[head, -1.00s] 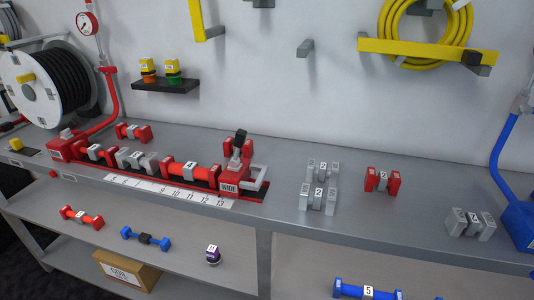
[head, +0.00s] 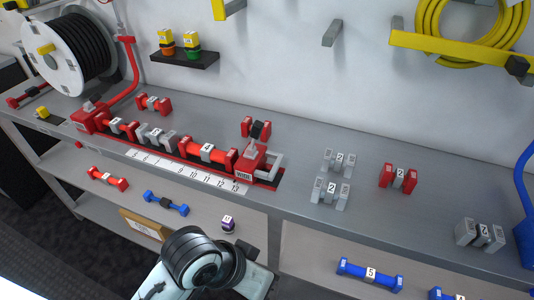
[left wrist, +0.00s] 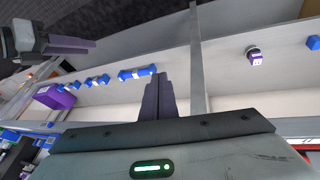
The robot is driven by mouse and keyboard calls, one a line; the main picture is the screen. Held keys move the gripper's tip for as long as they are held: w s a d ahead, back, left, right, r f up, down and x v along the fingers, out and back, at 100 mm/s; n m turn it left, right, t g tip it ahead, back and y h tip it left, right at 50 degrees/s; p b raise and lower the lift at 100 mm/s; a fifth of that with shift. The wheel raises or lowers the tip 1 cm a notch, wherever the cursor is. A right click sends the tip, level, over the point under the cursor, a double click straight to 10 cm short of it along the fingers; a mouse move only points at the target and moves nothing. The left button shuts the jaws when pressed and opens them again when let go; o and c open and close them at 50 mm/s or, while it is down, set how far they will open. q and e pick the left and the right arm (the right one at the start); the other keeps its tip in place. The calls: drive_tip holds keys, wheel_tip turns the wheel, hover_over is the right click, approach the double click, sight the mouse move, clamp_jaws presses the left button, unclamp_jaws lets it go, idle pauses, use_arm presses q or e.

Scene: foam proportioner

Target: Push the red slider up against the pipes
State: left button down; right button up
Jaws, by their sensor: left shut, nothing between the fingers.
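My left gripper (left wrist: 160,96) is shut and empty, in front of the lower shelf. Another gripper, likely my right (left wrist: 72,46), shows partly there.
Loose grey fittings (head: 332,190) and a red one (head: 398,178) stand on the bench right of the slider. A bench post stands below the slider. The bench just right of the handle is clear.

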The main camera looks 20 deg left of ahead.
use_arm(q)
drive_tip(key=w+d+r+m+g, duration=0.1)
drive_tip(key=w+d+r, duration=0.2)
drive_tip(key=d+r, duration=0.15)
drive_tip(key=w+d+r+m, duration=0.1)
drive_tip(key=w+d+r, duration=0.2)
drive_tip(key=d, duration=0.3)
drive_tip(key=w+a+r+n+t+y, duration=0.2)
drive_tip(key=w+a+r+n+y, duration=0.4)
drive_tip(key=w+a+r+y, duration=0.55)
drive_tip(key=h+b, duration=0.2)
drive_tip(key=h, duration=0.1)
approach(260, 168)
drive_tip(key=shift+y, duration=0.25)
drive_tip(key=x, duration=0.4)
drive_tip(key=shift+w+d, duration=0.15)
drive_tip(key=shift+m, duration=0.3)
use_arm(e)
drive_tip(key=shift+w+f, duration=0.15)
drive_tip(key=shift+f, duration=0.55)
